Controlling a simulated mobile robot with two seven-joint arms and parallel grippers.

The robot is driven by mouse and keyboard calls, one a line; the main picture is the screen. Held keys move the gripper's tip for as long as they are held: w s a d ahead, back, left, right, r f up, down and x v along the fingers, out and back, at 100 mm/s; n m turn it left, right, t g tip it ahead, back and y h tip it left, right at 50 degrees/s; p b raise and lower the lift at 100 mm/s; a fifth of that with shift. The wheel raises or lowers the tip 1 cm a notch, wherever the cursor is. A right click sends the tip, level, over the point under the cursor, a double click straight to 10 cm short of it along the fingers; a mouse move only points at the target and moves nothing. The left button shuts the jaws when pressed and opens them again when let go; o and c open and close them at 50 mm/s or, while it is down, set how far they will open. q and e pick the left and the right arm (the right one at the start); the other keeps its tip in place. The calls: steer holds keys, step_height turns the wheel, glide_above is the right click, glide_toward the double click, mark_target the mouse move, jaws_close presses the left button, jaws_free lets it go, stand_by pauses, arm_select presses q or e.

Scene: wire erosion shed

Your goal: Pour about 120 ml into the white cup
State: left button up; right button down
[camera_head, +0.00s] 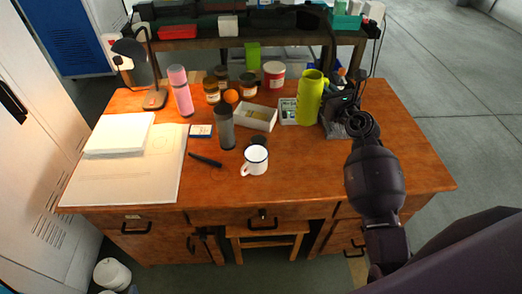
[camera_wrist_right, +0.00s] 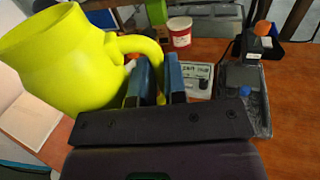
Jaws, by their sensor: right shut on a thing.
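A yellow-green jug (camera_head: 309,98) is right of and behind the cup, roughly upright in the head view. It fills the upper left of the right wrist view (camera_wrist_right: 70,55). My right gripper (camera_wrist_right: 160,80) is shut on the jug's handle. In the head view it is at the jug's right side, partly hidden by my arm. I cannot tell whether the jug touches the desk. What is inside the jug is hidden. My left gripper is not in view.
A white tray (camera_head: 256,117), jars and a pink bottle (camera_head: 180,90) are farther back. A dark pen-like object (camera_head: 205,160) lies left of the cup. The desk's right side is clear.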

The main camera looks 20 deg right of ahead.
mark_target(299, 113)
steer(key=a+f+n+y+b, duration=0.1)
steer(key=a, duration=0.2)
steer(key=a+f+n+y+b, duration=0.1)
steer(key=a+f+y+b, duration=0.1)
steer(key=a, duration=0.1)
steer(key=a+f+n+g+y+b, duration=0.1)
steer(key=a, duration=0.2)
steer(key=shift+w+a+f+y+b, duration=0.25)
steer(key=shift+y+b, duration=0.05)
steer(key=shift+b, duration=0.05)
arm_select(q)
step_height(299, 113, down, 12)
steer(key=b, duration=0.6)
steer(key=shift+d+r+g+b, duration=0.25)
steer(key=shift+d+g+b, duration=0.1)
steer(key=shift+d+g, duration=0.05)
arm_select(e)
steer(key=s+a+f+n+g+y, duration=0.3)
steer(key=a+f+y, duration=0.3)
steer(key=a+f, duration=0.4)
steer(key=shift+s+a+f+n+g, duration=0.25)
steer(key=shift+s+a+n+g, duration=0.45)
steer(key=shift+a, duration=1.25)
steer(key=shift+w+t, duration=0.1)
steer(key=shift+t, duration=0.2)
